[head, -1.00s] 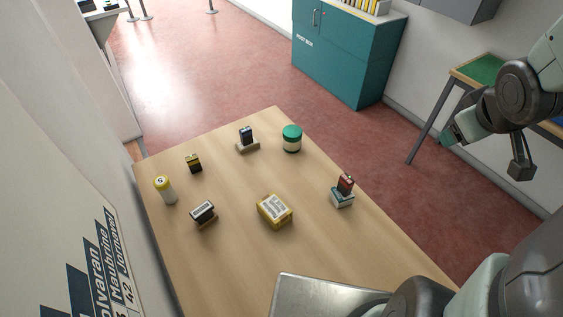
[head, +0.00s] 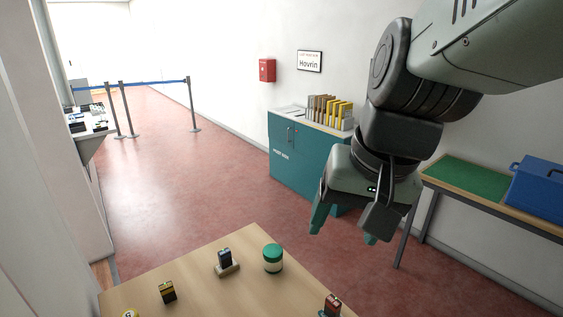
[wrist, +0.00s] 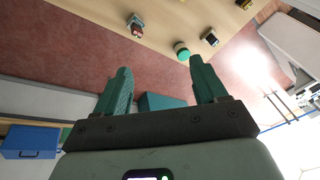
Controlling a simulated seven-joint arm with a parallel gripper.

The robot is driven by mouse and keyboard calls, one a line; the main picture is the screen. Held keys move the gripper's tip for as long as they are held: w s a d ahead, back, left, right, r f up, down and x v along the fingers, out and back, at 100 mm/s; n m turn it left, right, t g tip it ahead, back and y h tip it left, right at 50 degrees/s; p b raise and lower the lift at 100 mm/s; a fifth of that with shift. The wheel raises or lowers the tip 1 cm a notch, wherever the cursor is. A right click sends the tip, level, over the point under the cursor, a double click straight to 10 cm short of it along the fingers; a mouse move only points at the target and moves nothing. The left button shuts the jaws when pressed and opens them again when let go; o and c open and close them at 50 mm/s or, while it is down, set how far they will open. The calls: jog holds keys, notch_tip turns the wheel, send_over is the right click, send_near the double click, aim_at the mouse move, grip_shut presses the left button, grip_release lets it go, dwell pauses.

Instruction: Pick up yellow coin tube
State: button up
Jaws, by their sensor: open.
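The yellow coin tube (head: 130,314) shows only its round top at the bottom left edge of the head view, on the wooden table; the rest is cut off by the frame. My gripper (head: 343,230) is open and empty, in the air to the right of the table and well away from the tube. In the wrist view its two green fingers (wrist: 163,84) are spread apart with nothing between them.
On the table (head: 205,263) stand a green-and-white jar (head: 272,259), a dark block on a stand (head: 226,262), a black-and-yellow box (head: 167,292) and a red-topped item (head: 332,306). A teal cabinet (head: 290,160) stands behind. A blue case (head: 540,188) is at right.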

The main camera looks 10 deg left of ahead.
jog(key=w+a+f+m+g+y, duration=0.2)
jog(key=a+f+g+y, duration=0.2)
jog(key=a+f, duration=0.55)
jog(key=w+a+f+m+g+y, duration=0.2)
jog(key=a+f+g+y, duration=0.15)
jog(key=a, duration=1.05)
jog(key=a+f+m+y, duration=0.8)
jog(key=a+f+m, duration=0.2)
jog(key=a+f, duration=0.5)
jog(key=shift+g, duration=0.45)
jog(key=f, duration=0.7)
jog(key=shift+s+a+f, duration=0.1)
jog(key=shift+a+f, duration=0.1)
jog(key=shift+f, duration=0.1)
jog(key=shift+s+a+f, duration=0.1)
jog(key=shift+a+f, duration=0.05)
jog(key=shift+a, duration=0.15)
jog(key=shift+x, duration=3.4)
jog(key=c, duration=1.2)
